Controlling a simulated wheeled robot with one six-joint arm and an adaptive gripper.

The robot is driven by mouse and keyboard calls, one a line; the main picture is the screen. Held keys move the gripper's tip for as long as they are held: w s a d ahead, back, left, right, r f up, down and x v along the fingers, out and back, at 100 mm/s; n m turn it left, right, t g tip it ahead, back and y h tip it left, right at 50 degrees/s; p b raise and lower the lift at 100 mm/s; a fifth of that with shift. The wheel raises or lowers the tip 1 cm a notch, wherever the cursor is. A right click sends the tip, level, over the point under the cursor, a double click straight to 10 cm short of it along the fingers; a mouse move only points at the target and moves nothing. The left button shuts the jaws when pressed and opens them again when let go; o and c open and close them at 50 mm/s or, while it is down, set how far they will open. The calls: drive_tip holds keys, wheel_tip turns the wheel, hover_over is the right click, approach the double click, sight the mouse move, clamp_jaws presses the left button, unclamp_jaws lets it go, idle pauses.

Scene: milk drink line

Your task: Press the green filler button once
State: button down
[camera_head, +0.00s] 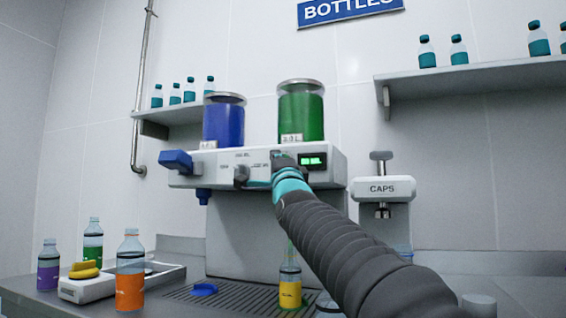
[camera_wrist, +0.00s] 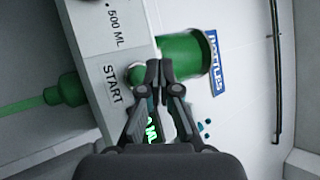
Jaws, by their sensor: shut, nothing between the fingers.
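The filler machine (camera_head: 235,170) has a blue tank (camera_head: 223,122) and a green tank (camera_head: 301,113) on top. My shut, empty gripper (camera_head: 283,163) reaches its front panel beside the lit green display (camera_head: 312,161). In the wrist view the shut fingertips (camera_wrist: 158,68) are at a green button (camera_wrist: 136,74) beside the START label (camera_wrist: 112,84), covering part of it. Whether they touch it or it is pushed in, I cannot tell. A green nozzle (camera_wrist: 66,90) shows at left with a green stream (camera_wrist: 22,103) leaving it. A bottle with yellow contents (camera_head: 290,291) stands below the machine.
An orange bottle (camera_head: 130,280), a purple bottle (camera_head: 48,268) and a white scale-like device (camera_head: 88,289) stand at left. A blue cap-like piece (camera_head: 204,290) lies on the drip grate. Wall shelves hold several bottles.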

drive_tip(key=shift+s+a, duration=0.35)
drive_tip(key=shift+s, duration=0.55)
drive_tip(key=shift+s+a, duration=0.3)
drive_tip(key=shift+s, duration=0.55)
